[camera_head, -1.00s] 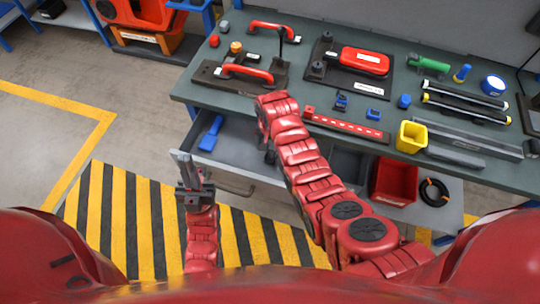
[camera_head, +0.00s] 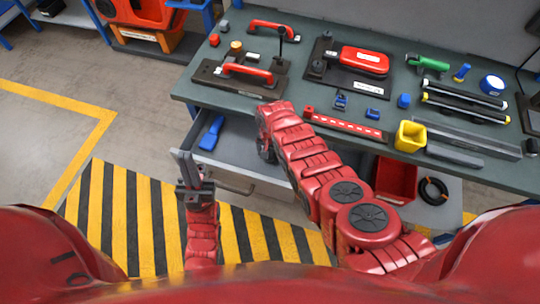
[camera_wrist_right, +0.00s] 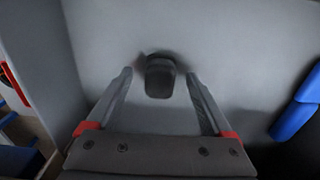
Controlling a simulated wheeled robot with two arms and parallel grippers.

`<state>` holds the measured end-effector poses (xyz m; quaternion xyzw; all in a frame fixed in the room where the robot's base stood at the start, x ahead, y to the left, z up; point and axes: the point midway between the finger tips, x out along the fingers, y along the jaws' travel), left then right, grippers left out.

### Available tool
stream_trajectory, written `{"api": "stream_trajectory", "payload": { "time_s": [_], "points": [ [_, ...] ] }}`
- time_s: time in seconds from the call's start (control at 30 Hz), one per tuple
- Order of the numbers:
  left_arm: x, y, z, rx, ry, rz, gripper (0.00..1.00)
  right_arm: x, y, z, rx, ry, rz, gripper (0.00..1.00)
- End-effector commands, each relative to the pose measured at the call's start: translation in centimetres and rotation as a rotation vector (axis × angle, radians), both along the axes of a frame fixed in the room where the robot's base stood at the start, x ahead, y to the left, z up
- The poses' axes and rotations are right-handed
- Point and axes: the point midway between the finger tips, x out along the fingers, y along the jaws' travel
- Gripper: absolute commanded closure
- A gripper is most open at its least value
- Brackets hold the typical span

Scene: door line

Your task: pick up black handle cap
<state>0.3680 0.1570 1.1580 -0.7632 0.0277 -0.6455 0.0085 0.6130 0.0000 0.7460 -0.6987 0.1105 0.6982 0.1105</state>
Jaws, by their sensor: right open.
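The black handle cap (camera_wrist_right: 160,78) shows in the right wrist view as a small dark rounded piece on the grey drawer floor. My right gripper (camera_wrist_right: 159,74) is open, with one finger to each side of the cap in the picture and a gap on both sides. I cannot tell how far above the cap the fingertips are. In the head view my right forearm reaches over the open drawer (camera_head: 236,172), and the cap is hidden there.
A blue object (camera_head: 212,133) lies in the drawer, left of my right arm; it also shows in the right wrist view (camera_wrist_right: 298,105). The workbench (camera_head: 305,95) above holds fixtures with red handles, tools and a yellow bin (camera_head: 410,137). A red bin (camera_head: 396,180) sits lower right.

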Motion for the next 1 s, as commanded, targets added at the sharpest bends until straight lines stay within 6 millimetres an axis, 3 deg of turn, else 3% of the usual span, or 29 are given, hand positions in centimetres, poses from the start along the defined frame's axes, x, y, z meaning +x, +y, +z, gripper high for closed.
{"api": "stream_trajectory", "payload": {
  "time_s": [0.13, 0.57, 1.0],
  "points": [
    [-0.01, 0.0, 0.02, 0.0, 0.0, 0.0, 1.0, 0.0, 0.0, 0.02, 0.0, 0.0, 0.0, 0.17],
    [-0.01, 0.0, 0.02, 0.0, 0.0, 0.0, 1.0, -0.02, -0.02, 0.01, 0.0, 0.0, 0.0, 0.94],
    [0.0, 0.0, 0.24, 0.0, 0.0, 0.0, 1.0, 0.03, 0.0, 0.46, 0.0, 0.0, 0.0, 0.96]
  ]
}}
